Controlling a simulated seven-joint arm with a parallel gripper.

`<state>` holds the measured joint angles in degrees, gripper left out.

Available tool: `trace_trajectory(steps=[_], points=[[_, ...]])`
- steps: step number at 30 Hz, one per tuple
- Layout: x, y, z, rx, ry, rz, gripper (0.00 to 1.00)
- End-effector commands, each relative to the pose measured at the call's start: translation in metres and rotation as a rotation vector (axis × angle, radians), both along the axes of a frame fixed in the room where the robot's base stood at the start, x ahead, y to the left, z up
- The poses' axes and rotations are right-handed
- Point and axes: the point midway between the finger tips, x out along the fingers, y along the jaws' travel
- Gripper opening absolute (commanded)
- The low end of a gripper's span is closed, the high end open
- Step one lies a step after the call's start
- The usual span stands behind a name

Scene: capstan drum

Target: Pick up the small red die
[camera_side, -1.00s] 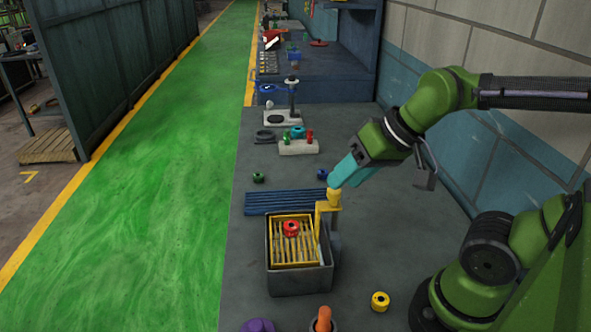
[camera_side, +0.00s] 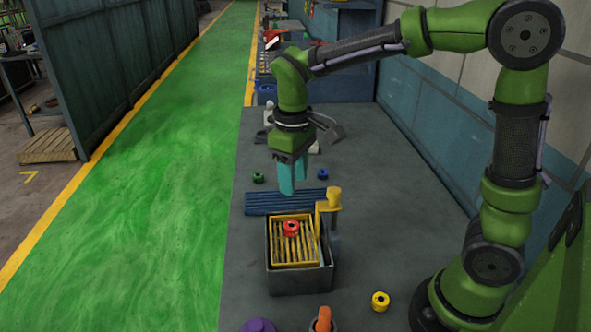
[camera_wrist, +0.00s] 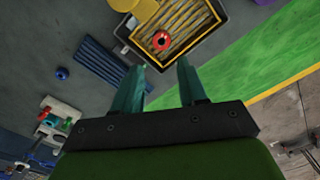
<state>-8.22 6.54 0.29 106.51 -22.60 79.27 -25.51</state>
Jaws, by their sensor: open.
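The small red die (camera_side: 291,228) is a round red piece with a dark hole in its middle. It lies on the yellow slatted rack (camera_side: 281,254) in the grey box (camera_side: 299,282). My gripper (camera_side: 287,192) points down with teal fingers, above and behind the box, over the blue ribbed mat. In the wrist view my gripper (camera_wrist: 165,82) is open and empty. The red die (camera_wrist: 161,41) shows beyond the fingertips, apart from them.
A yellow post (camera_side: 333,199) rises at the box's right rear corner. The blue ribbed mat (camera_side: 262,203) lies behind the box. Green (camera_side: 258,177), blue (camera_side: 323,174) and yellow (camera_side: 380,301) ring pieces stand on the bench. Purple and orange pieces are at the front edge.

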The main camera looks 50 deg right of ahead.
Motion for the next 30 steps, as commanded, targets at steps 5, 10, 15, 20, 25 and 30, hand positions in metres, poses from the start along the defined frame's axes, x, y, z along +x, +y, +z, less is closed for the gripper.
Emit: trace_trajectory(steps=[5, 10, 15, 20, 25, 30], points=[[-0.001, 0.000, -0.040, 0.000, 0.005, -0.001, 0.42], [0.000, 0.000, -0.064, 0.001, 0.002, -0.002, 0.42], [0.000, 0.001, -0.074, 0.001, 0.000, -0.003, 0.42], [0.003, 0.002, -0.097, 0.000, 0.004, -0.002, 0.42], [0.005, 0.003, -0.118, 0.001, 0.001, -0.003, 0.42], [0.005, 0.003, -0.122, 0.001, -0.001, -0.003, 0.42]])
